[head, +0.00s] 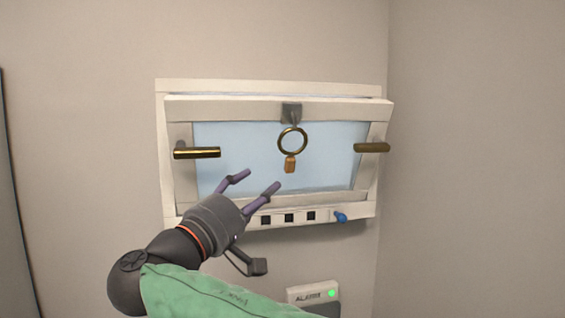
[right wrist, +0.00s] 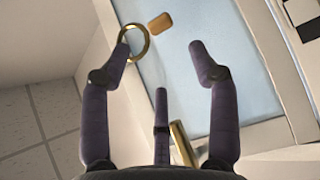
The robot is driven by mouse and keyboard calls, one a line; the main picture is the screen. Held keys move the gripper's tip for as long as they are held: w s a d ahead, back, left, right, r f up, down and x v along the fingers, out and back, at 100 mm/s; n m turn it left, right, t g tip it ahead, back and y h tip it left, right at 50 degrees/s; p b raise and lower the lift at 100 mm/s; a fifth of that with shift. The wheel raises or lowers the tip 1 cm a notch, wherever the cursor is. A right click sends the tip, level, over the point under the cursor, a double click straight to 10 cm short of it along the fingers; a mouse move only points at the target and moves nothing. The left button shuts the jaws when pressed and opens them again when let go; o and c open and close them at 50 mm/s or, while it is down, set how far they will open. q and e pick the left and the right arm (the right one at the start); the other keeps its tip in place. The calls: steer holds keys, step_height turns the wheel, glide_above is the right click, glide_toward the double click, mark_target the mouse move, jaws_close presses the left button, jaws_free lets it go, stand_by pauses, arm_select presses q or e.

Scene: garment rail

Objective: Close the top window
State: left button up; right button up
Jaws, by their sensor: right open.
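The top window (head: 230,132) is a white frame with a pale blue pane, tilted open at its top edge, with a gap to the outer frame. A grey latch (head: 291,113) at its top middle carries a brass ring (head: 293,141) with a small wooden tag (head: 290,164). Brass handles sit on its left side (head: 197,153) and right side (head: 371,147). My right gripper (head: 257,181) is open and empty, in front of the lower left pane. In the right wrist view, the ring (right wrist: 134,43) shows near the left fingertip; touching cannot be told. My left gripper is out of view.
The sill below the window has several dark square sockets (head: 289,217) and a blue knob (head: 341,217). A white alarm box (head: 313,293) with a green light is on the wall below. A wall corner stands right of the window. A dark panel edge (head: 12,200) is at far left.

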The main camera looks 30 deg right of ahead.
mark_target(287, 167)
steer(key=p+x, duration=0.3)
steer(key=x, duration=0.7)
steer(key=shift+w+d+p, duration=0.15)
steer(key=shift+d+p, duration=0.05)
steer(key=shift+p, duration=0.1)
jaws_close()
